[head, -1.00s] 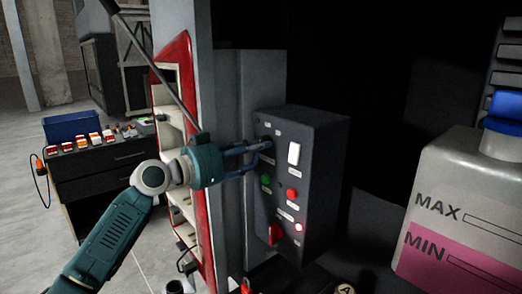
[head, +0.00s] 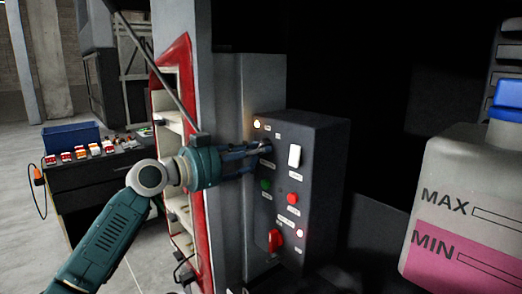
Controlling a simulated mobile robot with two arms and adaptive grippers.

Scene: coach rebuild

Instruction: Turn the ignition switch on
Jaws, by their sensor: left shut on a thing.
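A dark control panel box (head: 322,175) stands at the middle of the head view. My left gripper (head: 262,153) reaches it from the left and is shut on a small dark switch at its upper left, apparently the ignition switch. The fingers hide most of this switch, and the labels are too small to read. A lamp (head: 257,124) above it glows. The panel also has a white rocker switch (head: 294,156), a green button (head: 265,184), a red button (head: 292,198), a lit reddish-white lamp (head: 300,233) and a red switch (head: 275,241). My right gripper is not in view.
A large tank (head: 470,190) marked MAX and MIN stands at the right. A red-edged shelf unit (head: 207,240) is close behind my left arm. A dark cabinet (head: 88,182) with a blue bin (head: 70,134) and several small items stands at the left.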

